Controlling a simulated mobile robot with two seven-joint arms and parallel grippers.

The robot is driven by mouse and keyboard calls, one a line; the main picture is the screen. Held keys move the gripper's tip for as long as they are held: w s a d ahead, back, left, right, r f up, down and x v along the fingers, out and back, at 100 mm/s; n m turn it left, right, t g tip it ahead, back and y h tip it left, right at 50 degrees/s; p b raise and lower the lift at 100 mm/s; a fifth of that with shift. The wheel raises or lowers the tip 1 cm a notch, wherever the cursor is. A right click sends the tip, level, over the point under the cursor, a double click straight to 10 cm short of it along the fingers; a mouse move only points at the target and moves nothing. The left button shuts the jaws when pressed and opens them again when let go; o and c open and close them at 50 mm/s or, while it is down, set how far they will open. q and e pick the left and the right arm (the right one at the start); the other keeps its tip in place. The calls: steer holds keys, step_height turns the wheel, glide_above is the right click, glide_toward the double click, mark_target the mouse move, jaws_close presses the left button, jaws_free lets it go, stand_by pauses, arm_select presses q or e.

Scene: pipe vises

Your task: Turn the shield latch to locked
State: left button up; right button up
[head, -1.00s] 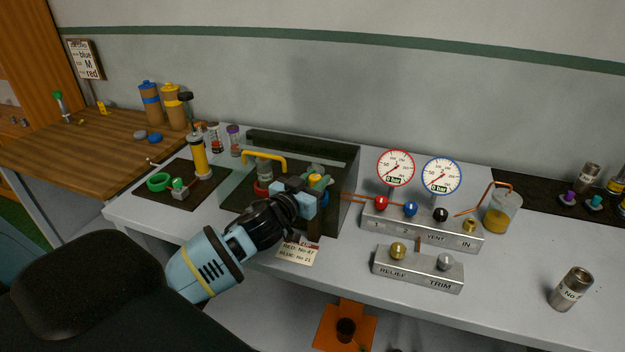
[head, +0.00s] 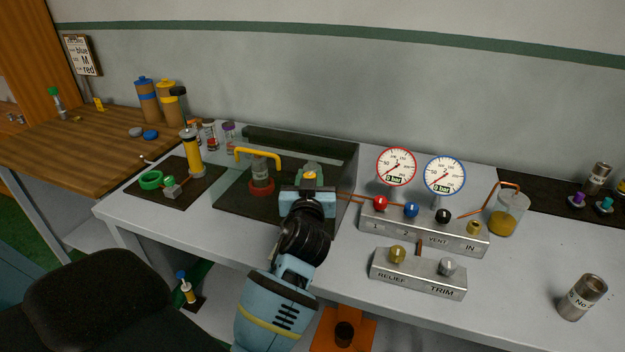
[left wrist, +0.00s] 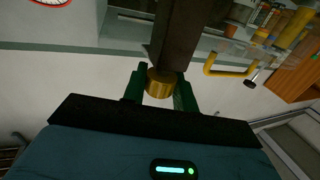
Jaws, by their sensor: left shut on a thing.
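A dark brown bar (left wrist: 181,35) extends beyond the knob. The gripper hides most of the latch in the head view, so its lock position cannot be told. My right gripper is not in view.
Behind the shield front stands a fitting on a red base (head: 261,187). To the right are a valve block (head: 425,228), a relief and trim block (head: 418,275) and two gauges (head: 396,167). A black chair (head: 85,300) stands at the lower left.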

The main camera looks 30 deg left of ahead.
arm_select(q)
steer(key=shift+r+y, duration=0.25)
steer(key=shift+y, duration=0.05)
steer(key=o, duration=0.9)
steer(key=shift+f, duration=0.15)
